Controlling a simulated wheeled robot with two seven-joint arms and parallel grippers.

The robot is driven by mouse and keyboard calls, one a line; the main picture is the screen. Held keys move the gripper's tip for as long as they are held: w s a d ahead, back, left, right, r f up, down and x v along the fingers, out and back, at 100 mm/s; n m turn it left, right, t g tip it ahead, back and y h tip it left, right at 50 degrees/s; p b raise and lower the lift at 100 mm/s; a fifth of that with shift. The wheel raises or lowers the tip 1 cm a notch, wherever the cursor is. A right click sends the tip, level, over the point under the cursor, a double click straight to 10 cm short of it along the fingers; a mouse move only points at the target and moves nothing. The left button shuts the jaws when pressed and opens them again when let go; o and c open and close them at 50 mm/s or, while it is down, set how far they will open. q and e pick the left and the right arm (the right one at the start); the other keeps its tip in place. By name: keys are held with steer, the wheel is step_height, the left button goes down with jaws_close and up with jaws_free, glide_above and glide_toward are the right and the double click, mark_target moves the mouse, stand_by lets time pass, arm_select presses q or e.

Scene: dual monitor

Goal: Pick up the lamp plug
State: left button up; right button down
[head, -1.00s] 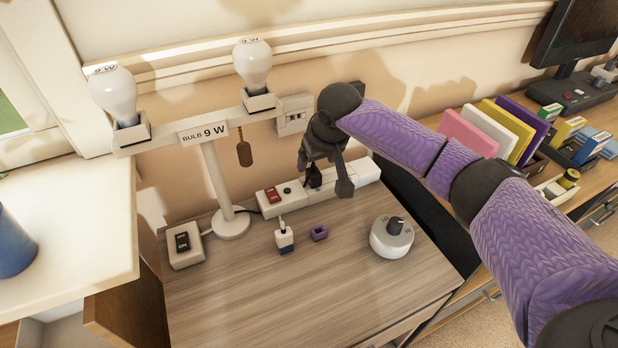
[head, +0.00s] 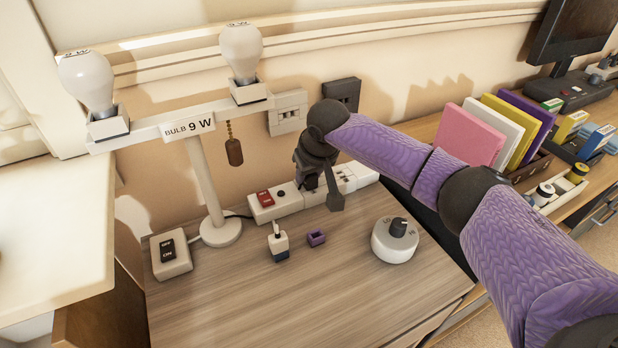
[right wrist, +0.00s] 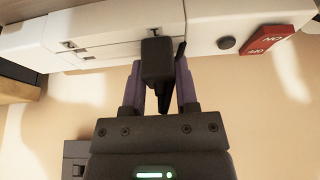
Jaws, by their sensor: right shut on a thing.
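A black plug (right wrist: 157,62) sits between the purple fingers of my right gripper (right wrist: 160,85) in the right wrist view, up against the white power strip (right wrist: 110,30). My right gripper (head: 322,192) is shut on it, over the middle of the strip (head: 290,203) in the head view. I cannot tell whether the plug is still seated in its socket. The lamp (head: 200,165) with two bulbs stands to the left, and a dark cord runs from near its base toward the strip. My left gripper is not in view.
A white dial (head: 395,240) stands right, a switch box (head: 171,254) left. Wall outlets (head: 288,112) are behind. The front of the wooden desktop (head: 290,300) is clear.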

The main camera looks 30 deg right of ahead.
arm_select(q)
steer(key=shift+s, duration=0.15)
arm_select(e)
step_height(320, 180, up, 10)
steer(key=p, duration=0.6)
steer(key=shift+r, duration=0.1)
arm_select(q)
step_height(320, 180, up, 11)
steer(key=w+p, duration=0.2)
steer(key=p, duration=0.3)
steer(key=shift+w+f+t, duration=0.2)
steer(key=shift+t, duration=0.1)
arm_select(e)
step_height(320, 180, up, 4)
steer(key=shift+r, duration=0.2)
